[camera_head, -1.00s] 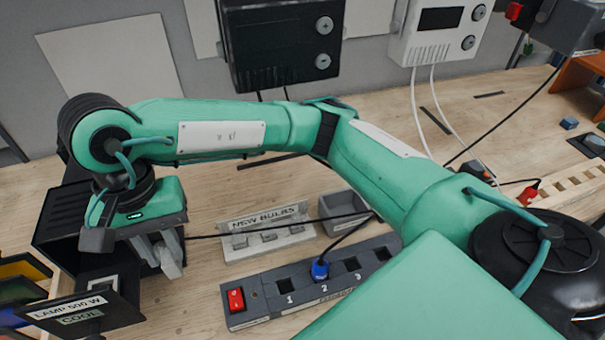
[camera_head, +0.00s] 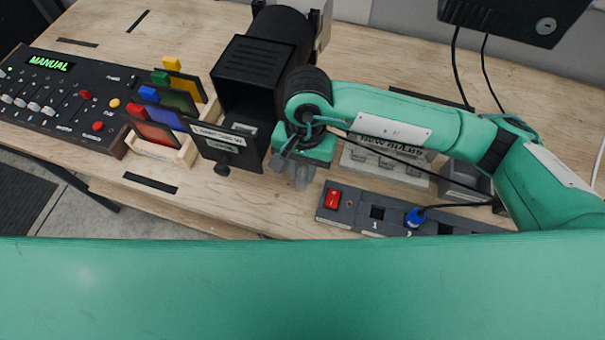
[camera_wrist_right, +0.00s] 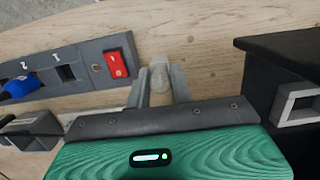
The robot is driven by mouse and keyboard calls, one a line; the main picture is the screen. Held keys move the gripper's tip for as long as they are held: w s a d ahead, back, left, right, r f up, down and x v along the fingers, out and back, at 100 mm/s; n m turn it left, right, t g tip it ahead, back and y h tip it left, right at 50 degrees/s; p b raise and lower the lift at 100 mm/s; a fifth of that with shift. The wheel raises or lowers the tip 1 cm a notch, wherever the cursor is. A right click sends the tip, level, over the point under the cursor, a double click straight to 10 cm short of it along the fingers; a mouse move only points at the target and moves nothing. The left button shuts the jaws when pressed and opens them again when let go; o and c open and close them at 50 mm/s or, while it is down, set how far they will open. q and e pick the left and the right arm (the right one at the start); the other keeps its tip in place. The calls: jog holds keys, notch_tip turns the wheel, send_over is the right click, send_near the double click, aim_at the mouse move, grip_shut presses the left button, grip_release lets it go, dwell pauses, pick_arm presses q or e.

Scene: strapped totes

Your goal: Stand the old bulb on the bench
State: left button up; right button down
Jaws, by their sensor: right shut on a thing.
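My right gripper (camera_head: 301,180) points down over the bench (camera_head: 245,203), between the black lamp housing and the power strip. In the right wrist view its two grey fingers (camera_wrist_right: 160,88) are shut on a pale, translucent bulb (camera_wrist_right: 160,72), which I take for the old bulb. The bulb's end shows between and just beyond the fingertips. The rest of it is hidden by the gripper. I cannot tell whether the bulb touches the bench. My left gripper is not in view.
The lamp housing (camera_head: 246,75) stands open at left, its labelled door (camera_head: 225,145) swung out. A NEW BULBS rack (camera_head: 388,166) and a power strip (camera_head: 346,213) with a red switch lie to the right. Coloured filters (camera_head: 170,110) and a control desk (camera_head: 70,90) are further left.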

aim_at(302, 182)
jog(key=shift+f, duration=0.8)
notch_tip(302, 182, down, 4)
jog(key=shift+r+p, duration=0.15)
jog(key=shift+p, duration=0.55)
jog(key=shift+f+b, duration=0.3)
jog(key=shift+b, duration=0.1)
jog(key=c, duration=1.2)
grip_release()
jog(key=shift+r, duration=0.1)
jog(key=shift+c, duration=0.2)
